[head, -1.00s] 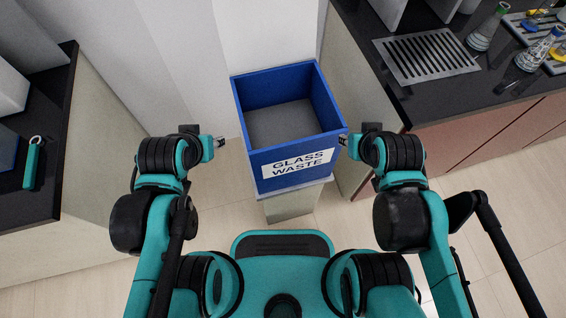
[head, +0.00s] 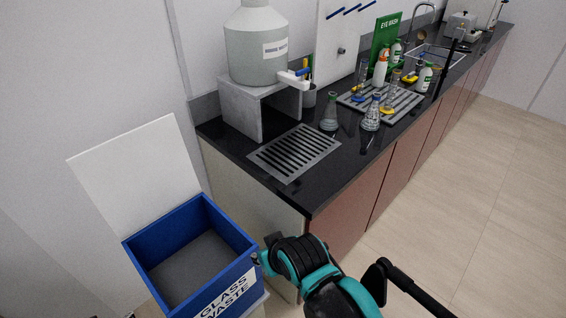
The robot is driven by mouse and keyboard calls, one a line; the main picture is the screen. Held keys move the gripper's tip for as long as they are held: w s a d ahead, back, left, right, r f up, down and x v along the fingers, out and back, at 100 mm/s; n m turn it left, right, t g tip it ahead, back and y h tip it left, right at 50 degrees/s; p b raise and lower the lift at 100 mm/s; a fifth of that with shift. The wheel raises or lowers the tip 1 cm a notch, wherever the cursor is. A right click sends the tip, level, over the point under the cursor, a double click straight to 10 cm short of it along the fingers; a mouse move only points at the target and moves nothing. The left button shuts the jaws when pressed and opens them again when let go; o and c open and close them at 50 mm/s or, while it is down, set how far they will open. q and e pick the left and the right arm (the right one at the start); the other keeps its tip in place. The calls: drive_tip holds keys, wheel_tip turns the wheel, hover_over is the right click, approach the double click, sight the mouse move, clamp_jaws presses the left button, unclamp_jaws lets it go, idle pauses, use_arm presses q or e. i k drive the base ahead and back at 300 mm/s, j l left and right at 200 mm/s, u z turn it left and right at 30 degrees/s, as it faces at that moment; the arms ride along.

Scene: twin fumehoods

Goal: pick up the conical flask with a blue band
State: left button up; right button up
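A conical flask with a blue band (head: 371,116) stands upright on the black bench, in front of the slotted rack. A second conical flask (head: 330,113), whose band looks greenish, stands to its left. My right gripper (head: 258,259) is at the right rim of the blue bin, far below and left of the flasks. It is small and seen edge-on, so its fingers cannot be made out. I see nothing held in it. My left gripper is out of the picture.
The blue glass waste bin (head: 245,273) stands left of the bench. A metal drain grille (head: 293,152) is set in the bench near its corner. A large grey carboy (head: 256,48) stands on a block behind. The rack (head: 412,98) holds several bottles and cylinders. The right floor is clear.

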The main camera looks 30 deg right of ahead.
sight(370, 121)
drive_tip(key=k+l+z, duration=0.15)
drive_tip(key=k+z, duration=0.3)
drive_tip(key=k, duration=0.2)
drive_tip(key=i+j+z, duration=0.1)
drive_tip(key=z, duration=0.3)
drive_tip(key=i+j+z, duration=0.1)
drive_tip(key=j+z, duration=0.2)
drive_tip(key=z, duration=0.15)
drive_tip(key=j+z, duration=0.25)
drive_tip(key=z, duration=0.15)
drive_tip(key=i, duration=0.35)
